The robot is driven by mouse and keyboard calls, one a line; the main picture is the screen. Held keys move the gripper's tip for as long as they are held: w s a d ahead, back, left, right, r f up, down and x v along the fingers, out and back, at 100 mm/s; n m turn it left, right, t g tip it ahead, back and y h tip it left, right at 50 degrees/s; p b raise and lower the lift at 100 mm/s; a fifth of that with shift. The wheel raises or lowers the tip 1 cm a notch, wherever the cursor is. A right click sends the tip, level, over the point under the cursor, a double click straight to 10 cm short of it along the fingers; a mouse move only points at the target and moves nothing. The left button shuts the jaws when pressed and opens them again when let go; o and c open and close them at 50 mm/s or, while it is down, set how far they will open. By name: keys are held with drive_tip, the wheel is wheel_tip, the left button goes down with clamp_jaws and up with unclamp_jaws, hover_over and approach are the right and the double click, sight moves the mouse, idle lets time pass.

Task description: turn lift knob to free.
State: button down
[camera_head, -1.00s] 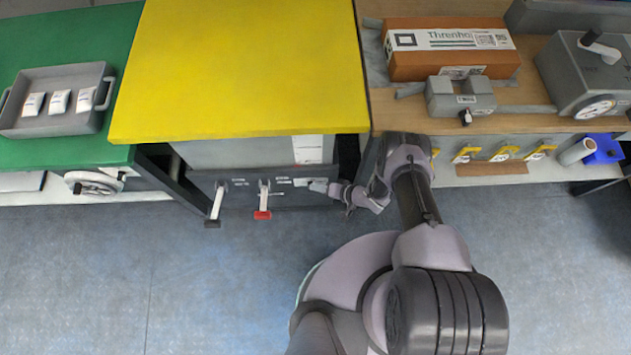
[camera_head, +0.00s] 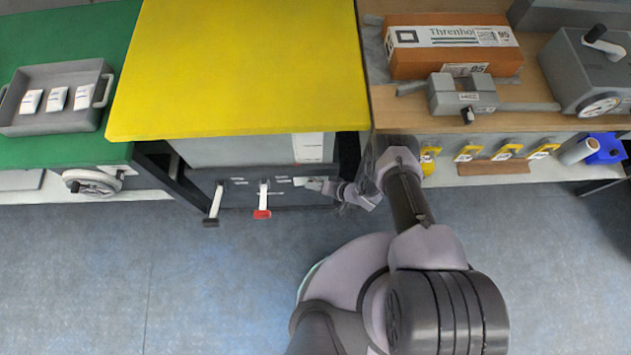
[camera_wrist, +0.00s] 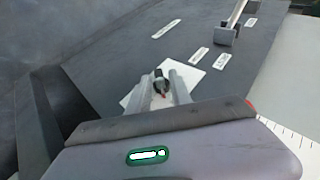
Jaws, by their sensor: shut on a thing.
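The knob (camera_wrist: 161,86) is small and dark with a red mark, and stands on a white plate (camera_wrist: 196,80) on the dark front panel in the wrist view. My gripper (camera_wrist: 163,78) is shut on the knob, with one pale finger on each side of it. In the head view my gripper (camera_head: 318,184) reaches the right end of the dark panel (camera_head: 290,196) under the yellow top. The knob cannot be made out there. The wording on its plate is too small to read, so I cannot tell its setting.
Left of my gripper on the panel are a lever with a red end (camera_head: 263,200) and a lever with a dark end (camera_head: 214,205). The yellow top (camera_head: 240,70) overhangs the panel. A wooden bench (camera_head: 400,112) stands to the right. The floor in front is clear.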

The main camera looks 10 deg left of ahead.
drive_tip(key=shift+s+a+r+h+p, duration=0.1)
drive_tip(key=shift+r+h+p, duration=0.1)
drive_tip(key=shift+h+p, duration=0.4)
drive_tip(key=shift+s+a+r+h+p, duration=0.1)
drive_tip(key=shift+r+h+p, duration=0.05)
drive_tip(key=shift+h+p, duration=0.45)
drive_tip(key=shift+a+n+t+h+p, duration=0.3)
drive_tip(key=shift+n+h+p, duration=0.2)
drive_tip(key=shift+h+p, duration=0.45)
drive_tip(key=shift+a+h, duration=0.1)
drive_tip(key=shift+h, duration=1.05)
drive_tip(key=shift+a+f+n+t+h+b, duration=0.1)
drive_tip(key=shift+n+t+h+b, duration=0.2)
drive_tip(key=shift+h+b, duration=0.4)
drive_tip(key=c, duration=1.5)
unclamp_jaws()
